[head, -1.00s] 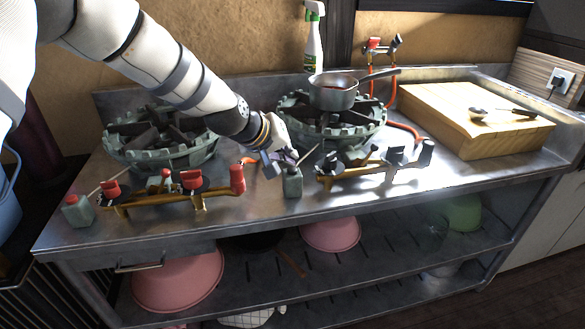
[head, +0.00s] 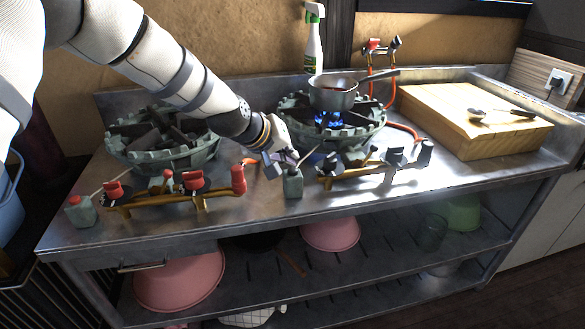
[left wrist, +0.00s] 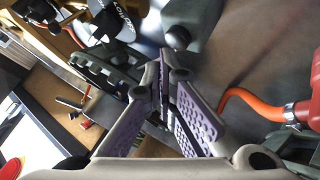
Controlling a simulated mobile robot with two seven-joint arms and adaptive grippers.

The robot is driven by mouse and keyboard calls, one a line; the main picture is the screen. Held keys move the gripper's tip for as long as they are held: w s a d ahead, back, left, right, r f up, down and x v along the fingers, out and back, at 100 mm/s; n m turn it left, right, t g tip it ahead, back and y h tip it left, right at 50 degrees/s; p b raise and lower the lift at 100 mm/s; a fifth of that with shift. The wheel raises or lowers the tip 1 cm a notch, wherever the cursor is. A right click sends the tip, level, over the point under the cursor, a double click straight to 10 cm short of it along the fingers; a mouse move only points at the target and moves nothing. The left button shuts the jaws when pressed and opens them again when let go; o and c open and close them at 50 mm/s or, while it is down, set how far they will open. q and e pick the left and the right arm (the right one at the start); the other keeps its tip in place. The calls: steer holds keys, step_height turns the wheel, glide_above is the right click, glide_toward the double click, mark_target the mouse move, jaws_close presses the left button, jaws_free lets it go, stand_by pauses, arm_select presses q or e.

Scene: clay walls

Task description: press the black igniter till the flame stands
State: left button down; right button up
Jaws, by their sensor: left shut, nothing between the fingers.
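The igniter with the black button is a grey-green box (head: 293,184) at the front of the steel counter. In the left wrist view the box (left wrist: 203,22) is at the top, with its black button (left wrist: 178,38) near my fingertips. My left gripper (head: 283,168) is shut and empty, its tips right at the top of the box. The purple-padded fingers of this gripper (left wrist: 164,75) also show in the wrist view; whether they touch the button I cannot tell. A blue flame (head: 329,120) burns in the right burner (head: 362,132), under the pot (head: 333,97).
A second box with a red top (head: 81,211) stands at the far left. Brass valve rails (head: 170,202) run along the front. A spray bottle (head: 313,45) stands behind. A wooden board (head: 470,125) with utensils is at right. An orange hose (head: 405,130) curves beside the right burner.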

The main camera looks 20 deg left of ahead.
mark_target(289, 169)
arm_select(q)
step_height(289, 169, up, 6)
steer(key=shift+f+p, duration=0.1)
steer(key=shift+p, duration=0.8)
arm_select(e)
steer(key=shift+w+r+t, duration=0.5)
steer(key=shift+w+r, duration=0.6)
steer(key=shift+w, duration=0.05)
